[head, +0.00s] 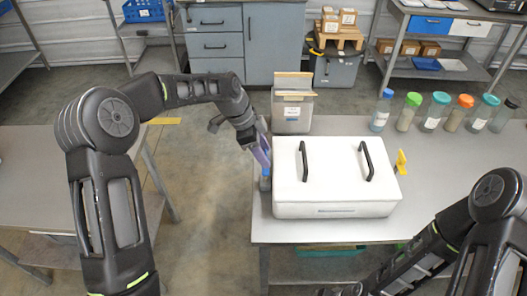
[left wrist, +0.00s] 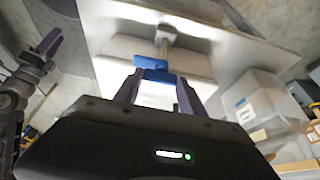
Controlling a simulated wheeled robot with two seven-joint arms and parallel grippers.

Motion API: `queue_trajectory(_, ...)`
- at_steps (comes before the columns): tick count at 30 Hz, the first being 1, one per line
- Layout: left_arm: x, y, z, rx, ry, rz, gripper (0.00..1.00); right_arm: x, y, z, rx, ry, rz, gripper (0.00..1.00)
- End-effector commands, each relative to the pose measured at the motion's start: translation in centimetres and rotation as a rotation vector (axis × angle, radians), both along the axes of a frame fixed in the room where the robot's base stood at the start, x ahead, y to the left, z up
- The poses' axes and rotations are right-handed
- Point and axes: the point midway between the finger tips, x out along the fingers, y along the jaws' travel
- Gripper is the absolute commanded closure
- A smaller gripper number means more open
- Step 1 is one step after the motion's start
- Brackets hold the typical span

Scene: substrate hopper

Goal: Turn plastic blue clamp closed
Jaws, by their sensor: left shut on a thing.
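The white hopper box (head: 337,195) with two black handles on its lid sits on the grey table. The blue clamp (head: 265,180) is on its left side, mostly hidden by my gripper. In the left wrist view the blue clamp (left wrist: 152,70) shows at the fingertips, against the white box side. My left gripper (head: 262,152) reaches down at the box's left side, its purple fingers shut on the clamp. A yellow clamp (head: 400,162) stands on the box's right side. My right gripper (left wrist: 46,44) shows at the left of the left wrist view; its opening is unclear.
A translucent bin (head: 292,112) stands just behind the box, close to my left gripper. Several bottles with coloured caps (head: 434,111) line the table's back right. The table right of the box is clear. A second grey table (head: 50,180) is at the left.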

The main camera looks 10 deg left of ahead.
Motion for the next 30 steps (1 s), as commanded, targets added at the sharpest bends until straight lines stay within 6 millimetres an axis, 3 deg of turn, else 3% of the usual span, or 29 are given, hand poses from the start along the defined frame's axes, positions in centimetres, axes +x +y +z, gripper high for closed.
queue_trajectory(16,0.0,0.0,-0.2,0.000,-0.002,0.082,0.93,0.1,0.1,-1.3,0.003,-0.004,0.001,0.65)
queue_trajectory(30,-0.2,-0.2,-0.3,0.000,-0.005,0.438,0.93,0.7,0.3,-5.3,0.014,-0.021,0.006,0.65)
